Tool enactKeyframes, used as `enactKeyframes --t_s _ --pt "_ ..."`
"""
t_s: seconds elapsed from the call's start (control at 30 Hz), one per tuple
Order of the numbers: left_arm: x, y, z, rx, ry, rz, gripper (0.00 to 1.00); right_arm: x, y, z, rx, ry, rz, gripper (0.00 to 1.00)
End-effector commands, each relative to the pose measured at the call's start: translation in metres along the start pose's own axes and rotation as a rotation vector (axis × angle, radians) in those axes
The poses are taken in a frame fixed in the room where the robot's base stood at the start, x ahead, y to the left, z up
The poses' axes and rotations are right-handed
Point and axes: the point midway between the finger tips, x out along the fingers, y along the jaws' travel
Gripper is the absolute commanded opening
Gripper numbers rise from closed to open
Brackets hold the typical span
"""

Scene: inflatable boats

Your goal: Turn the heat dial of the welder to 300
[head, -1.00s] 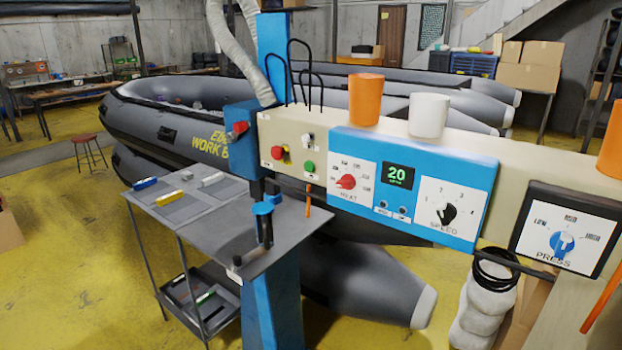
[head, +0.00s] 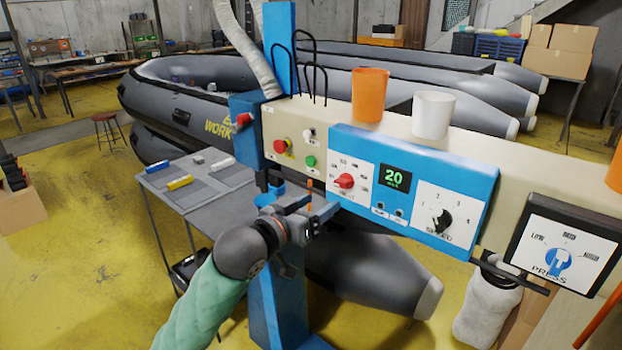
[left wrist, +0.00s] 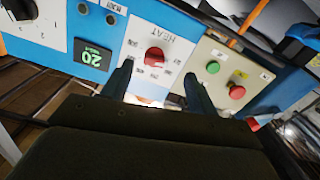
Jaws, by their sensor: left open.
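The welder's blue control panel (head: 470,170) carries the red heat dial (head: 344,181) on a white plate marked HEAT. A green display (head: 394,180) beside it reads 20. The dial's scale numbers are too small to read. My left gripper (head: 312,205) is open and empty, just below and left of the dial. In the left wrist view, the dial (left wrist: 154,57) appears upside down, just beyond and between the two spread fingertips (left wrist: 158,70). The fingers look apart from the dial. My right gripper is not in view.
A speed dial (head: 440,220) and a press dial (head: 558,262) sit to the right. A red button (head: 279,146) and a green button (head: 311,161) are left of the heat dial. Orange (head: 369,95) and white (head: 433,114) cups stand on top. A grey side table (head: 185,205) is at left.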

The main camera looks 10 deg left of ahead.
Motion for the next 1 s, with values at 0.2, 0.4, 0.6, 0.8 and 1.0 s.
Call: enactKeyframes --t_s 0.2,0.4,0.6,0.8,1.0 --pt "-0.001 0.011 -0.020 0.006 0.026 0.025 0.59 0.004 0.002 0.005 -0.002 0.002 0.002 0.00" --pt "0.017 0.011 -0.022 0.006 0.026 0.024 0.59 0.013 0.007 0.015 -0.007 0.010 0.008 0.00" --pt "0.044 0.012 -0.023 0.005 0.026 0.024 0.59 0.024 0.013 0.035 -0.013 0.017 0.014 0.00" --pt "0.065 0.012 -0.022 0.006 0.026 0.024 0.59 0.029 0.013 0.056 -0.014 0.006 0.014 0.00" --pt "0.073 0.012 -0.020 0.007 0.025 0.024 0.59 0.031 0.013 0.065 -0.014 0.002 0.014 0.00"
